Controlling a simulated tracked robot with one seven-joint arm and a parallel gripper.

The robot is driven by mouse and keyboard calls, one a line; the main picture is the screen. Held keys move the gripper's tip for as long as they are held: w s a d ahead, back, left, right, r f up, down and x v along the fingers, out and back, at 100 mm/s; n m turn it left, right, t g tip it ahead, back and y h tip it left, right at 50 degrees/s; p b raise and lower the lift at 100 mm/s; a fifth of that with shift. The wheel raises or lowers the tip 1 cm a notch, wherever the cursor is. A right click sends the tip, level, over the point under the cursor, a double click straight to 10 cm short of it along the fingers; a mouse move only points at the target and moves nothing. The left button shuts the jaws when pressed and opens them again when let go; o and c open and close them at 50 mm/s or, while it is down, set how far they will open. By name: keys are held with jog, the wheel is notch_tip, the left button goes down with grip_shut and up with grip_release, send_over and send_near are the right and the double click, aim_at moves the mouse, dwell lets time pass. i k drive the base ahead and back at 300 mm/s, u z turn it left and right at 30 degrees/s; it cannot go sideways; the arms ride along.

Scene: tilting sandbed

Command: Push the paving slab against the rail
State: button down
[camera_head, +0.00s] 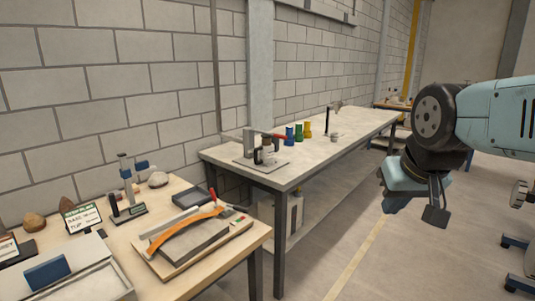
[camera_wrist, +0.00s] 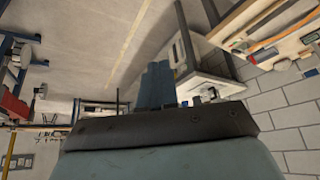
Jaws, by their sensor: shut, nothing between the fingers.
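My gripper (camera_head: 392,204) hangs at the right of the head view, in the air over the floor and apart from both tables. Its two blue fingers show together in the wrist view (camera_wrist: 157,84), shut with nothing between them. I cannot make out a paving slab or a rail for certain in either view. A wooden board (camera_head: 151,267) on the near table carries a dark grey bar (camera_head: 195,247) and a curved orange strip (camera_head: 180,233). The gripper is well to the right of these.
The near table (camera_head: 122,238) also holds stones (camera_head: 34,221), a small stand (camera_head: 127,180) and a light box with a blue block (camera_head: 47,272). A long bench (camera_head: 309,153) with coloured cups runs along the block wall. Open floor (camera_head: 375,265) lies below the gripper.

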aim_at(187, 242)
jog(key=z, duration=0.8)
jog(key=k, duration=1.3)
jog(key=u, duration=1.3)
jog(key=i, duration=0.9)
jog(key=u, duration=0.05)
